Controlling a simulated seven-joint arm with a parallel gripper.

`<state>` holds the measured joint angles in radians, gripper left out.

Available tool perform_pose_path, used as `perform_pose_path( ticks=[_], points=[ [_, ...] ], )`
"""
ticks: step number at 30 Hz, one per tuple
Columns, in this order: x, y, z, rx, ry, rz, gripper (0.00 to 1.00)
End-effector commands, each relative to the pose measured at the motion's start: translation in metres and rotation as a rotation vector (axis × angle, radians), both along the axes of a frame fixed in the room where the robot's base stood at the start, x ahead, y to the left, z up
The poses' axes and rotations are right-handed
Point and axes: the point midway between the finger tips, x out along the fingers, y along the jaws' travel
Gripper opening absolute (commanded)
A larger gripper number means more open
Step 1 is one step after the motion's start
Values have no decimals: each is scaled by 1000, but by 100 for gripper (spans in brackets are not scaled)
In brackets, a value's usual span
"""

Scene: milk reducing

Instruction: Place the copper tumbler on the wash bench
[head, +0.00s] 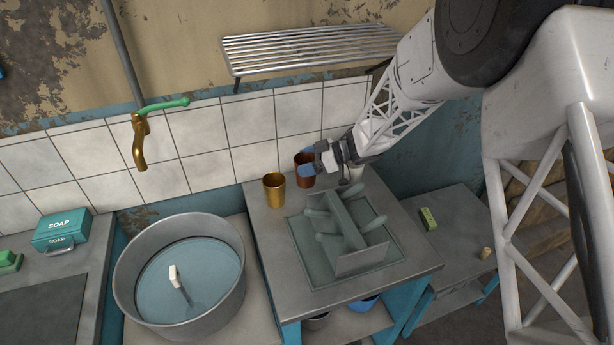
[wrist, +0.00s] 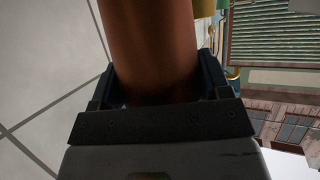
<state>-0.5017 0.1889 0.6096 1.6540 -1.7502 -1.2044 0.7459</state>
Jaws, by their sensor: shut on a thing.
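The copper tumbler (head: 304,183) is upright at the back of the grey bench (head: 262,222) with the drying rack, just right of a gold tumbler (head: 274,190). My gripper (head: 308,162) is shut on it from the right, with blue-tipped fingers on its sides. In the wrist view the copper tumbler (wrist: 152,45) fills the space between the dark fingers of my gripper (wrist: 160,90). I cannot tell whether its base touches the bench. Another bench surface (head: 252,318), to the left, bears a round metal basin (head: 128,283). Which bench is the wash bench is not marked.
A grey rack with pegs (head: 345,225) takes up much of the middle bench. A white cup (head: 356,172) stands behind my gripper. A brass tap (head: 139,150) and a slatted wall shelf (head: 310,48) are above. A lower table (head: 455,225) at right holds a green block (head: 428,218).

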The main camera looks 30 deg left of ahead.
Motion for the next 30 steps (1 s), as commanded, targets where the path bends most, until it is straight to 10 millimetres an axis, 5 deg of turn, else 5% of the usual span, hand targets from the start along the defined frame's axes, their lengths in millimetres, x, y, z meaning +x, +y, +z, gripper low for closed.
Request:
perform_pose_path(
  ticks=[17, 30],
  points=[
    [0, 0, -16, 0, 0, 0, 46],
    [0, 0, -50, 0, -1, 0, 46]
  ],
)
